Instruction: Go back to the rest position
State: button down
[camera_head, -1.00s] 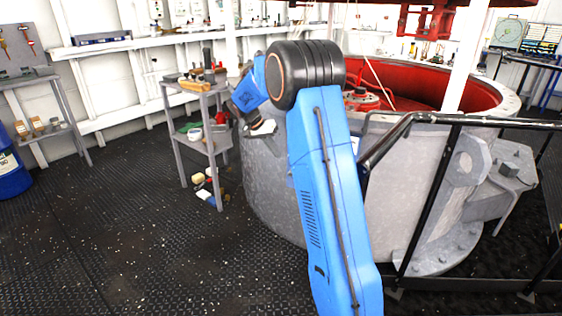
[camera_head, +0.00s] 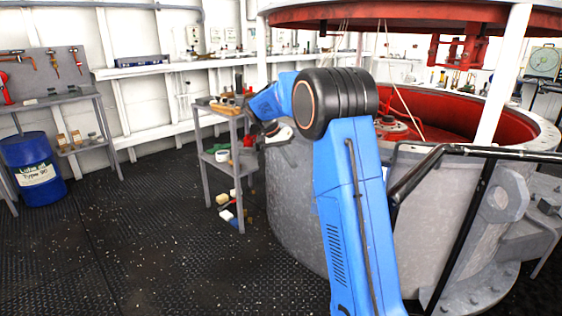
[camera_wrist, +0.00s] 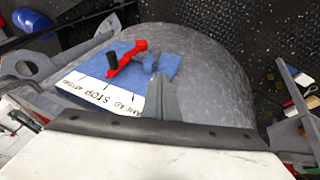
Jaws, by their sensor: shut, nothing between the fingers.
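My blue arm reaches up in the head view and bends over at a black joint, pointing left and down. My gripper (camera_head: 277,138) is small there, beside the left edge of the big grey drum (camera_head: 300,215); it appears empty. The jaws are shut. In the wrist view the drum (camera_wrist: 215,60) lies below, with a blue plate (camera_wrist: 92,68), a red lever (camera_wrist: 125,57) and a white label reading STOP (camera_wrist: 100,95). A grey finger-like part in front of the plate hides some of it.
A grey shelf cart (camera_head: 222,160) with tools and small items stands left of the drum. A blue barrel (camera_head: 33,165) and tool board (camera_head: 50,70) are at far left. A black railing (camera_head: 465,220) runs right of my arm. The dark floor (camera_head: 140,240) at left is clear.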

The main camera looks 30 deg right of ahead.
jog(key=s+a+r+n+t+y, duration=0.1)
jog(key=s+a+r+n, duration=0.15)
jog(key=s, duration=0.55)
jog(key=s+a+r+n+t+y, duration=0.15)
jog(key=s+a, duration=0.25)
jog(key=s, duration=0.4)
jog(key=s+a+r+n, duration=0.2)
jog(key=s+a+r, duration=0.1)
jog(key=s, duration=0.5)
jog(key=s+a+f+n+t+y, duration=0.1)
jog(key=s+a+f+n, duration=0.1)
jog(key=s, duration=0.6)
jog(key=s+a+f+n+t+y, duration=0.1)
jog(key=s+a+f, duration=0.2)
jog(key=s, duration=0.5)
jog(key=s+a+f+n+t+y, duration=0.1)
jog(key=s+a+f+n, duration=0.1)
jog(key=s, duration=0.6)
jog(key=shift+a+f+n, duration=0.3)
jog(key=shift+a+f, duration=0.25)
jog(key=shift+a, duration=0.2)
jog(key=shift+s+t, duration=0.1)
jog(key=shift+t, duration=0.15)
